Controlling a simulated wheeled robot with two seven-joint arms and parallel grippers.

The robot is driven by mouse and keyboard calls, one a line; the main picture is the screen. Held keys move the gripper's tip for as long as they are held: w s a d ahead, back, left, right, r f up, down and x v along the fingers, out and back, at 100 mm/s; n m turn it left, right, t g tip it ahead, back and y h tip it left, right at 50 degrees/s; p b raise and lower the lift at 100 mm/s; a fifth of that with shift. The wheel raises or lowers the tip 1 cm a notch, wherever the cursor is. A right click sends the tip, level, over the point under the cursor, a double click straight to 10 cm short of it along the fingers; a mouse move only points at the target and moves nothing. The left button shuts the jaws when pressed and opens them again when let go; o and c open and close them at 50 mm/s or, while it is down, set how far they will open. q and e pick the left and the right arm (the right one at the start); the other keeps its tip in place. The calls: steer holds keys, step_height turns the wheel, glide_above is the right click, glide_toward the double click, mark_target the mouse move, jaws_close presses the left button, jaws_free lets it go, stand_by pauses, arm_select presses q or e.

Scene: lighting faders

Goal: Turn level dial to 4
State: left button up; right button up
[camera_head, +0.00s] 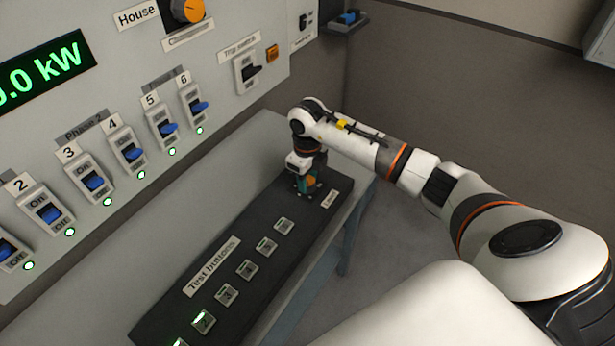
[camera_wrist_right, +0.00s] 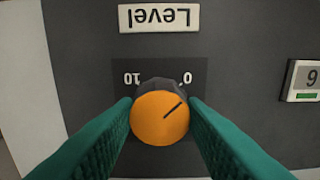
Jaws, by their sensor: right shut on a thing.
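The level dial (camera_wrist_right: 159,118) has an orange cap and a dark base. The "Level" label (camera_wrist_right: 160,17) is upside down in the right wrist view. The dial's black pointer line aims up and right, towards the side of the 0 mark (camera_wrist_right: 186,78); the 10 mark (camera_wrist_right: 132,78) is at upper left. No marks between them can be read. My right gripper (camera_wrist_right: 160,104) has its green fingers shut on the dial, one on each side. In the head view the right gripper (camera_head: 306,184) stands over the dial at the panel's far end. My left gripper is not in view.
The dark desk panel (camera_head: 165,318) carries a row of test buttons (camera_head: 247,270) beside the dial. The wall board (camera_head: 235,105) holds several blue switches (camera_head: 130,152), an orange House dial (camera_head: 187,10) and a green kW display (camera_head: 45,65). Floor shows to the right.

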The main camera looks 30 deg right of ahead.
steer(key=shift+m, duration=0.3)
steer(key=m, duration=0.5)
steer(key=shift+m, duration=0.4)
steer(key=m, duration=1)
steer(key=shift+m, duration=0.4)
steer(key=shift+m+p, duration=0.7)
steer(key=shift+m, duration=1.4)
steer(key=o, duration=1)
